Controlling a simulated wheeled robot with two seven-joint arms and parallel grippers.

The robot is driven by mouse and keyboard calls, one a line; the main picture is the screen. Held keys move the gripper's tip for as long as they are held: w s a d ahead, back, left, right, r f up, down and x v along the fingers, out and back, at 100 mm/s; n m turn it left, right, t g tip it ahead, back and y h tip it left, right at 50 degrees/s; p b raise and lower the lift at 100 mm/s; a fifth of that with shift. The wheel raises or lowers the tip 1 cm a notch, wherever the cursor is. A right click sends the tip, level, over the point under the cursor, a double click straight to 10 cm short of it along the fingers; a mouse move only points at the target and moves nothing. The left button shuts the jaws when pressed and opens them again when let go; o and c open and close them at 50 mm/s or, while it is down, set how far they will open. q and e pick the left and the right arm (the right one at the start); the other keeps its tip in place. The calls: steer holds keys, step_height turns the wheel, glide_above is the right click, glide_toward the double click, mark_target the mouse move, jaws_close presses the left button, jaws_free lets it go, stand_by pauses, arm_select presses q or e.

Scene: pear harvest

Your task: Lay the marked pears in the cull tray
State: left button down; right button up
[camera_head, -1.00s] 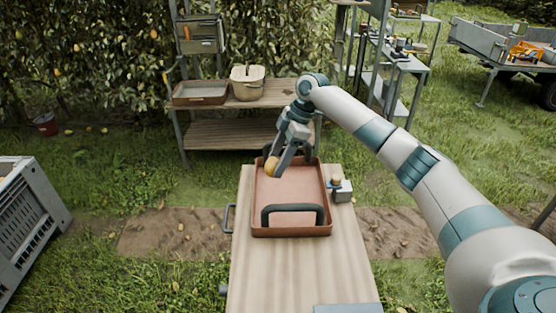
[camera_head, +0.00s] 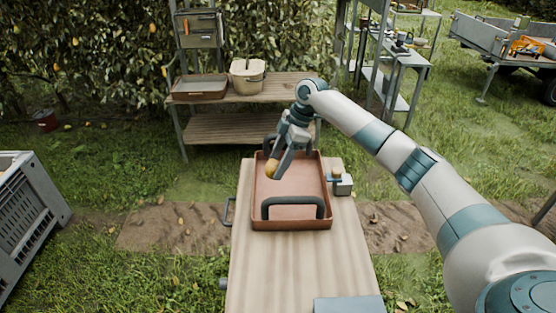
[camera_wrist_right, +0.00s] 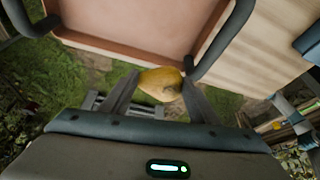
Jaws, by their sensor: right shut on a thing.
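My right gripper (camera_head: 281,164) is shut on a yellow-orange pear (camera_head: 271,168) above the far left part of the cull tray (camera_head: 257,214). In the right wrist view, the pear (camera_wrist_right: 161,84) sits between the two fingers, and the brownish tray (camera_wrist_right: 140,54) lies beyond it. The tray is reddish-brown with dark handles at its near and far ends, and its visible floor is bare. Another pear (camera_head: 337,173) rests on a small grey box at the tray's right. I cannot make out a mark on either pear. My left gripper is out of view.
The tray stands on a wooden bench (camera_head: 275,275) with a flat grey plate (camera_head: 348,305) at its near edge. A wooden shelf (camera_head: 245,95) behind holds a shallow tray (camera_head: 199,87) and a basket (camera_head: 247,78). A grey crate (camera_head: 25,215) stands at left.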

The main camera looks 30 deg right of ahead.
steer(key=shift+f+b, duration=1.85)
steer(key=shift+f, duration=3.25)
steer(key=shift+f+b, duration=1.2)
steer(key=shift+f, duration=1.3)
steer(key=o, duration=1.2)
